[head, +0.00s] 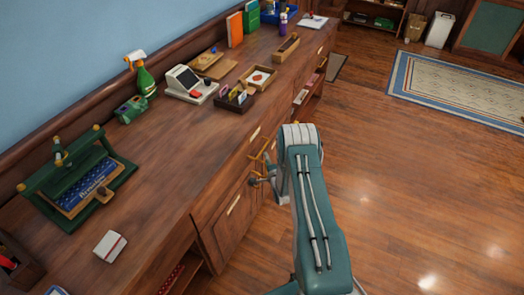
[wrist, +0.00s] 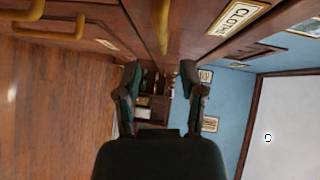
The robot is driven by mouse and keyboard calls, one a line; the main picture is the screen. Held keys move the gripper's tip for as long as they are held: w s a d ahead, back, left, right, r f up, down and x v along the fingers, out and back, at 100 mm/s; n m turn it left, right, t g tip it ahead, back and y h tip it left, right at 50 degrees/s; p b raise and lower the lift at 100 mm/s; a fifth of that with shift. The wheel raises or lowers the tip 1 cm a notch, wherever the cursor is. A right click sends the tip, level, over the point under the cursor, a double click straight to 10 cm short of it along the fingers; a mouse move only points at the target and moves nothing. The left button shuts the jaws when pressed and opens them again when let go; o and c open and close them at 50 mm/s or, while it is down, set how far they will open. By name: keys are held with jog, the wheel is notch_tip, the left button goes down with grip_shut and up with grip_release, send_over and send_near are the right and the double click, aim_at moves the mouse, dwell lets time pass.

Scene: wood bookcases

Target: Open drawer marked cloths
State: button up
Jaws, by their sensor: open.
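The drawer marked cloths shows at the top of the wrist view, with its white CLOTHS label (wrist: 237,17) turned on its side. A yellow bar handle (wrist: 162,24) is beside the label. My gripper (wrist: 160,72) is open and empty, its two dark fingers apart. The handle lines up with the gap between the fingers in the picture, but I see no contact. In the head view my gripper (head: 257,181) is at the front of the long wooden counter, just below a yellow handle (head: 269,150). My arm partly hides the drawer fronts there.
The counter top (head: 165,130) holds a green press (head: 85,185), a green spray bottle (head: 146,78), a cash register (head: 190,85) and a small dark tray (head: 235,100). The wooden floor (head: 400,180) on the right is clear, with a patterned rug (head: 465,90) farther back.

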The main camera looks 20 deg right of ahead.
aim_at(262, 151)
jog(key=shift+w+d+f, duration=0.1)
jog(key=shift+w+f, duration=0.05)
jog(key=shift+w, duration=0.9)
jog(key=shift+w+d+f, duration=0.1)
jog(key=shift+w+f, duration=0.05)
jog(key=shift+w, duration=0.95)
jog(key=shift+w+d+f, duration=0.1)
jog(key=shift+w+f, duration=0.05)
jog(key=shift+w, duration=0.9)
grip_shut()
